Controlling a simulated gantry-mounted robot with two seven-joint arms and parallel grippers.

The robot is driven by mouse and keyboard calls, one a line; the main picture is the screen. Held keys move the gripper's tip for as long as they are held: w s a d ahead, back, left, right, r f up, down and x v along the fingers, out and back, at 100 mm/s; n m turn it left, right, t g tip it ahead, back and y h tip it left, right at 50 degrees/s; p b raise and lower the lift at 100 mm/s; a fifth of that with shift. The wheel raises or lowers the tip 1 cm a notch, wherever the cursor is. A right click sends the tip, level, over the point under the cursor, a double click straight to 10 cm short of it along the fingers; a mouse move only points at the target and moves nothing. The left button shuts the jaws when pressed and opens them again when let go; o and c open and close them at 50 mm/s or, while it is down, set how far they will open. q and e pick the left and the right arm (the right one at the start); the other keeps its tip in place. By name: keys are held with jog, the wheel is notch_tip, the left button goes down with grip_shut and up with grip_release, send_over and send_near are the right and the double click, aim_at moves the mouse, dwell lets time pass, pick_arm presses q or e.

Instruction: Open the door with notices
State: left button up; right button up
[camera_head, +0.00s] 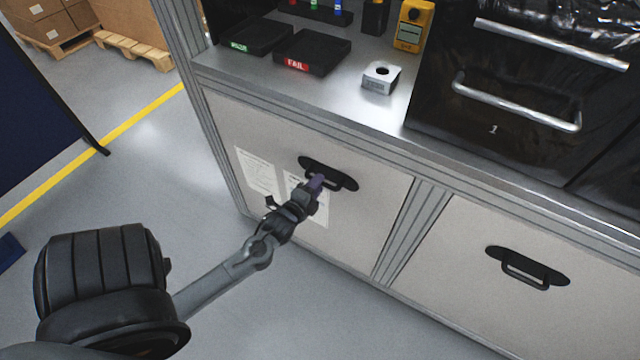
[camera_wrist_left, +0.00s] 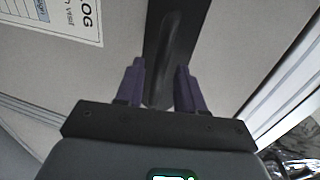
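The door with notices (camera_head: 362,228) is a pale grey panel low on the left of the bench. It looks shut. Two white notices (camera_head: 256,172) are on its left part; one is partly behind my left gripper. A black handle (camera_head: 341,180) on a dark plate sits near its top. My left gripper (camera_head: 318,181) reaches the handle. In the left wrist view its two purple fingers (camera_wrist_left: 160,68) stand apart, on either side of the black handle (camera_wrist_left: 165,45). I cannot tell whether they touch it. My right gripper is not in view.
A second pale door with a black handle (camera_head: 527,268) is to the right. Above, the metal worktop (camera_head: 345,95) holds black trays, a machined part (camera_head: 381,77) and a yellow device (camera_head: 413,26). The floor in front of the doors is clear.

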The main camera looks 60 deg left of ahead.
pick_arm(q)
jog(key=shift+x, duration=1.2)
grip_shut()
